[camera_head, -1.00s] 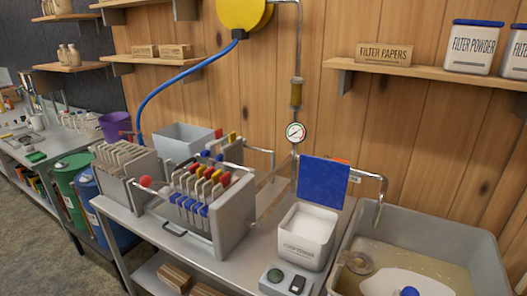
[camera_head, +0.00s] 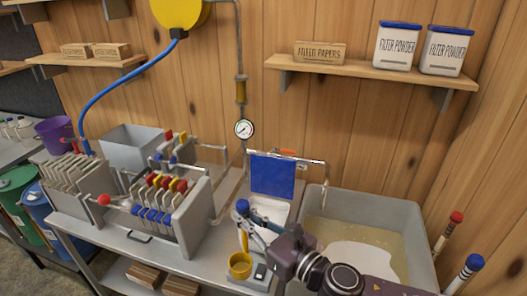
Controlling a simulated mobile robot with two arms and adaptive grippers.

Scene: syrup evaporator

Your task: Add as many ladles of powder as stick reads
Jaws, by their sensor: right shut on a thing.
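My right gripper (camera_head: 250,218) reaches in from the lower right and is shut on the handle of a ladle. The ladle's yellow cup (camera_head: 240,266) hangs below the gripper, in front of the powder box; whether powder is in it I cannot tell. The white powder box (camera_head: 270,208) stands on the bench with its blue lid (camera_head: 272,175) raised, partly hidden by the gripper. Two sticks stand at the far right, one red-topped (camera_head: 447,234) and one blue-topped (camera_head: 466,271); I see no readable marks on them. My left gripper is out of view.
A grey tank (camera_head: 420,212) with cloudy liquid and a pale patch lies right of the box, under a spout (camera_head: 324,176). A filter press (camera_head: 195,215) with coloured tabs stands left. A gauge (camera_head: 244,129) and a shelf (camera_head: 345,75) with filter powder tubs are behind.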

